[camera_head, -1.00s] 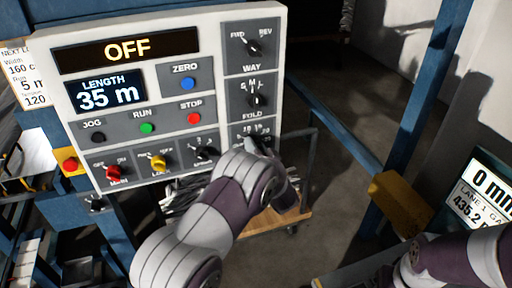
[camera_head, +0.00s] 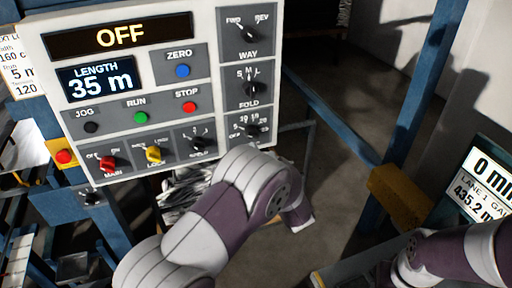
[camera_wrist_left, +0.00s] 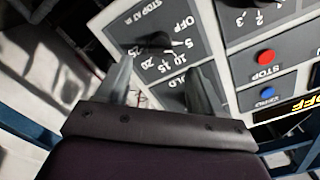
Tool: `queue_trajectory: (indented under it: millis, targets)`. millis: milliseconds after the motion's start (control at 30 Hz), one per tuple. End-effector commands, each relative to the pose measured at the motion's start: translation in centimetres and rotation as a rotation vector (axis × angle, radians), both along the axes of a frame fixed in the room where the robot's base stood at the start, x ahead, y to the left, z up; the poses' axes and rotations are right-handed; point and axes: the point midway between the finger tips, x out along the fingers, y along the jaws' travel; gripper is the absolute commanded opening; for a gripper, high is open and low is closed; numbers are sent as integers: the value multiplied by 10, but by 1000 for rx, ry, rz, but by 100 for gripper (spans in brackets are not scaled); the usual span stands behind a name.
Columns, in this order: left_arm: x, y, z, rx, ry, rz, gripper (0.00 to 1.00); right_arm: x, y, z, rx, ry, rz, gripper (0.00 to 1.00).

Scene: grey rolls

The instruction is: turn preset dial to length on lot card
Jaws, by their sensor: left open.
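The preset dial (camera_head: 250,131) is a black knob at the lower right of the grey control panel. Numbers up to about 25 and OFF ring it. It also shows in the wrist view (camera_wrist_left: 155,42), upside down; I cannot tell its exact setting. The lot card (camera_head: 14,70) is cut off at the left edge; its run line shows "5 m". My left gripper (camera_wrist_left: 158,86) is open and empty, its fingers apart just short of the dial in the wrist view. In the head view my left arm's links hide its fingers. My right gripper is out of view.
The panel carries a LENGTH display (camera_head: 97,83) reading 35 m, an OFF display (camera_head: 120,36), and fold (camera_head: 250,88) and speed (camera_head: 198,142) knobs nearby. A blue post (camera_head: 420,95) and yellow block (camera_head: 398,195) stand at right.

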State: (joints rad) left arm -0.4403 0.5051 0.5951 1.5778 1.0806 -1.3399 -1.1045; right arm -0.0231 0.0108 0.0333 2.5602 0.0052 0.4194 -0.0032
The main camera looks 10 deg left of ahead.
Motion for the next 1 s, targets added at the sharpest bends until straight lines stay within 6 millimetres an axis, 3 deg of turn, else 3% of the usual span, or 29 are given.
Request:
queue_trajectory:
  millis: [100, 233, 767, 833, 900, 967, 1000]
  targets:
    - [-21, -15, -2, -1, -1, -3, 66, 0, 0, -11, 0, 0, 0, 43]
    - [-34, -24, -1, 0, -2, -1, 66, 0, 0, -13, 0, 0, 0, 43]
    - [-37, -25, 0, -20, -12, 0, 66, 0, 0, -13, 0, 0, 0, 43]
    - [-32, -35, -16, -134, 10, -52, 66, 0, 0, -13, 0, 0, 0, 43]
    - [-31, -60, -53, -298, 119, -177, 66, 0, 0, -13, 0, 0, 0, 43]
    - [-44, -90, -86, -483, 287, -307, 66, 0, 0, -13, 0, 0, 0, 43]
    - [-63, -102, -102, -608, 430, -363, 66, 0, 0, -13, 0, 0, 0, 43]
